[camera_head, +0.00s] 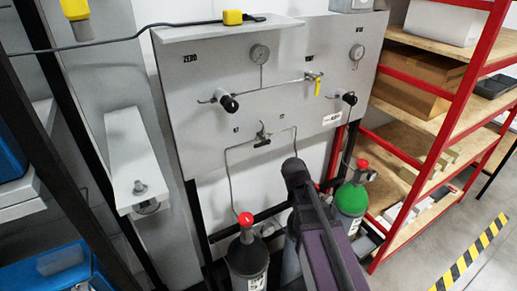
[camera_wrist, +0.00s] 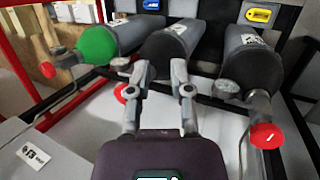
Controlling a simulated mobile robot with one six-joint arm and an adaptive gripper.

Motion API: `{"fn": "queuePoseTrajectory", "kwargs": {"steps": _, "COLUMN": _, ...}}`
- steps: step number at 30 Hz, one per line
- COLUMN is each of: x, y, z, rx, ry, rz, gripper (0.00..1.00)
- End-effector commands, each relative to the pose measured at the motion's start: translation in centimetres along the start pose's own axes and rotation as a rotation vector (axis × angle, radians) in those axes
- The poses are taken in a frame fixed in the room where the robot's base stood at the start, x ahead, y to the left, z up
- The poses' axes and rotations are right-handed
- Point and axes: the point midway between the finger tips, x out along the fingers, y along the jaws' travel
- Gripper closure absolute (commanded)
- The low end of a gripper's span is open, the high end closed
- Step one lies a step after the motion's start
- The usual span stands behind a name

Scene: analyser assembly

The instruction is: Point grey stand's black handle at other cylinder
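The grey stand (camera_head: 185,60) is an upright panel with gauges and pipes. Its small black handle (camera_head: 262,142) sits at the middle, where thin pipes branch down left and right; it looks roughly level, tilted slightly. A grey cylinder with a red cap (camera_head: 247,258) stands below left, and a green-topped cylinder (camera_head: 352,199) below right. In the wrist view, my gripper (camera_wrist: 159,76) is open and empty, its fingers apart in front of a dark cylinder (camera_wrist: 165,47). The green-topped cylinder (camera_wrist: 96,45) and a red-capped grey cylinder (camera_wrist: 252,60) flank it. The handle is not visible there.
Two black knobs, left (camera_head: 228,103) and right (camera_head: 349,98), and a yellow-handled valve (camera_head: 317,85) project from the panel. A red shelf rack (camera_head: 450,110) stands at right. My arm covers the space between the cylinders. Open floor (camera_head: 415,260) lies at lower right.

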Motion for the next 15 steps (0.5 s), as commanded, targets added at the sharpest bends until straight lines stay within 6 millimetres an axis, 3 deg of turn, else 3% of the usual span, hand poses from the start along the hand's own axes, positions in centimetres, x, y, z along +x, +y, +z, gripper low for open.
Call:
{"fn": "queuePoseTrajectory", "kwargs": {"steps": 1, "x": -0.3, "y": -0.1, "z": -2.0, "rx": -0.083, "ry": -0.018, "rz": 0.057, "gripper": 0.73}}
{"fn": "queuePoseTrajectory", "kwargs": {"steps": 8, "x": -3.5, "y": -0.5, "z": -7.8, "rx": -0.438, "ry": -0.138, "rz": 0.315, "gripper": 0.73}}
{"fn": "queuePoseTrajectory", "kwargs": {"steps": 15, "x": -8.8, "y": -2.6, "z": -14.2, "rx": -0.768, "ry": -0.316, "rz": 0.574, "gripper": 0.73}}
